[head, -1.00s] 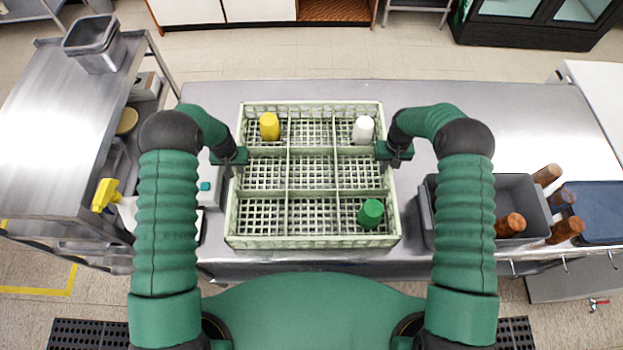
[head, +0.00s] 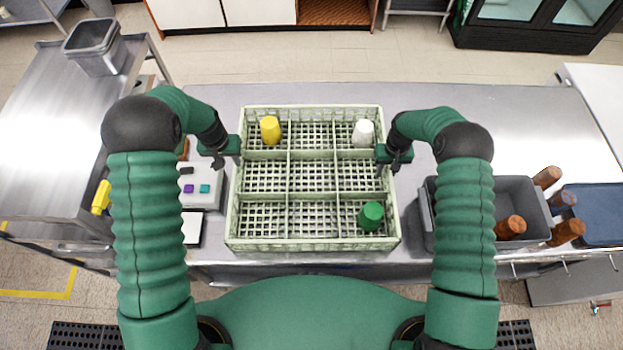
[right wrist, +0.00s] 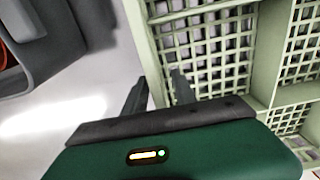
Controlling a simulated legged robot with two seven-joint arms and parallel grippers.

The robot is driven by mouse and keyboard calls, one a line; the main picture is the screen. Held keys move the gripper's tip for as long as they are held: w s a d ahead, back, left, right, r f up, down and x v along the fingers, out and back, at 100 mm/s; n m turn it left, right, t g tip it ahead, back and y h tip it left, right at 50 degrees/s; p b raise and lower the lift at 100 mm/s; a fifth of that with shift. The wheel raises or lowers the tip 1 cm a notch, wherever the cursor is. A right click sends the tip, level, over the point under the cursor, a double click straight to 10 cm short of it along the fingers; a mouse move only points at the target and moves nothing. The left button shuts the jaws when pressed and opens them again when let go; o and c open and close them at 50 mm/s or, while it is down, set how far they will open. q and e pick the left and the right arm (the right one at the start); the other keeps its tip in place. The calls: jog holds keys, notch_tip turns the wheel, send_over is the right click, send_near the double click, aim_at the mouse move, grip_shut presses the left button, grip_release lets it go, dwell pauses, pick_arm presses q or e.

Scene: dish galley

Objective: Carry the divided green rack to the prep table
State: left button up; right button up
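The divided green rack (head: 313,244) sits on the steel counter, its grid split into several compartments. It holds a yellow-capped bottle (head: 270,130) at back left, a white one (head: 363,133) at back right and a green one (head: 370,215) at front right. My left gripper (head: 227,164) is at the rack's left wall, its outer finger apart from the wall; the inner finger is hard to see. My right gripper (head: 388,168) straddles the right wall. In the right wrist view its fingers (right wrist: 159,90) stand either side of the wall; whether they press it is unclear.
A grey tub (head: 520,190) with brown bottles stands right of the rack, close to my right arm. A button box (head: 201,187) sits on the left. A steel cart (head: 45,130) stands at far left. The counter behind the rack (head: 310,92) is clear.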

pick_arm(q)
jog(key=shift+s+r, duration=0.2)
jog(key=shift+r, duration=0.85)
pick_arm(e)
jog(key=shift+r, duration=0.4)
notch_tip(320, 180, up, 11)
jog(key=shift+s+r, duration=0.1)
pick_arm(q)
jog(key=shift+a, duration=0.15)
jog(key=shift+w, duration=0.1)
